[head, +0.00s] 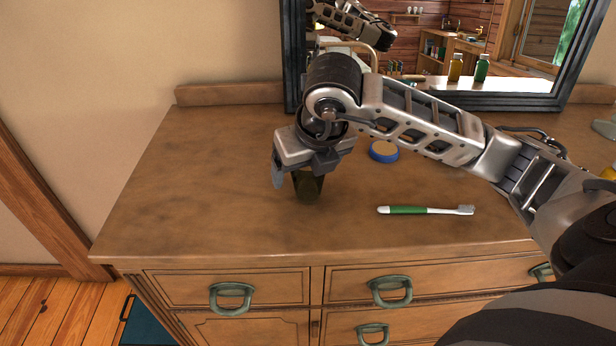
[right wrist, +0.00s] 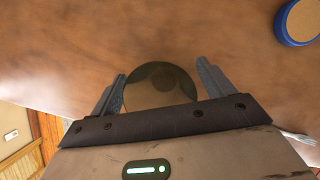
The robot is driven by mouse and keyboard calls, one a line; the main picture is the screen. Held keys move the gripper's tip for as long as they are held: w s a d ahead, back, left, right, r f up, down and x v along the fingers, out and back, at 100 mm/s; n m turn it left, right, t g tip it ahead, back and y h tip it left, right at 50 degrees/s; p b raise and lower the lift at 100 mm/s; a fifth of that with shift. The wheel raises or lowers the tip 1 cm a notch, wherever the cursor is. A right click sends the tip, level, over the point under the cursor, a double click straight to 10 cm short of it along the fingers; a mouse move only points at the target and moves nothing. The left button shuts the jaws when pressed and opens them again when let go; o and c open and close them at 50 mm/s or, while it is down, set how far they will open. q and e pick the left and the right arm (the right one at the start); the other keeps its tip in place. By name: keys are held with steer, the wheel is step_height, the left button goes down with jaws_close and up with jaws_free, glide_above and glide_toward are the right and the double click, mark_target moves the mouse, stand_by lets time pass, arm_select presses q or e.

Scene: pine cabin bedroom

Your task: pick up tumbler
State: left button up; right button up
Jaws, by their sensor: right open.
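The tumbler (head: 308,188) is a dark, olive-brown cup standing on the dresser top, partly hidden behind my right gripper in the head view. My right gripper (head: 293,180) points down over it and is open. In the right wrist view the round tumbler (right wrist: 160,86) lies between the two grey fingers of the gripper (right wrist: 161,92), one on each side. A small gap shows at the right finger; I cannot tell whether the left finger touches it. My left gripper is not in view.
The wooden dresser top (head: 180,200) holds a green and white toothbrush (head: 425,210) to the right and a blue-rimmed round tin (head: 384,151) behind. A dark-framed mirror (head: 290,60) stands at the back, reflecting my arm and bottles. The left side of the top is clear.

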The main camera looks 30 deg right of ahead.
steer(key=c, duration=1.1)
steer(key=shift+c, duration=0.2)
steer(key=shift+r, duration=0.15)
